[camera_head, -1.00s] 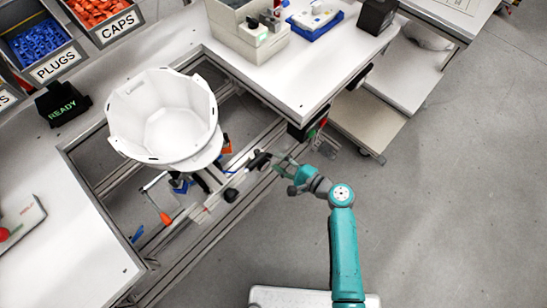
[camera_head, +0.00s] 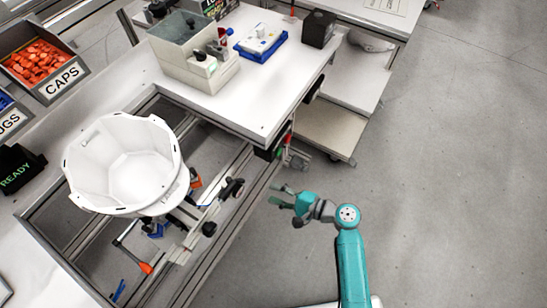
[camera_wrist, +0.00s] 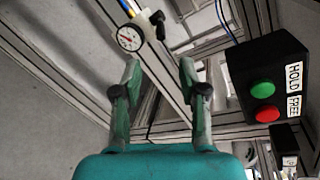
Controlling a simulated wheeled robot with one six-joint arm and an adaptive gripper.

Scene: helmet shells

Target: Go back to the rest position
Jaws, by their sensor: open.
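My gripper (camera_head: 280,196) is open and empty at the end of my teal arm, over the grey floor just right of the workbench frame. In the wrist view its two green fingers (camera_wrist: 158,78) stand apart with nothing between them. A white helmet shell (camera_head: 125,165) sits open side up on a fixture (camera_head: 185,215) in the bench's cut-out, left of my gripper and apart from it.
A box with green and red buttons (camera_wrist: 270,85), labelled HOLD and FREE, and a pressure gauge (camera_wrist: 130,37) show near the fingers. The white bench (camera_head: 250,105) carries a grey bin (camera_head: 190,60) and a blue tray (camera_head: 260,43). Open floor (camera_head: 450,200) lies right.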

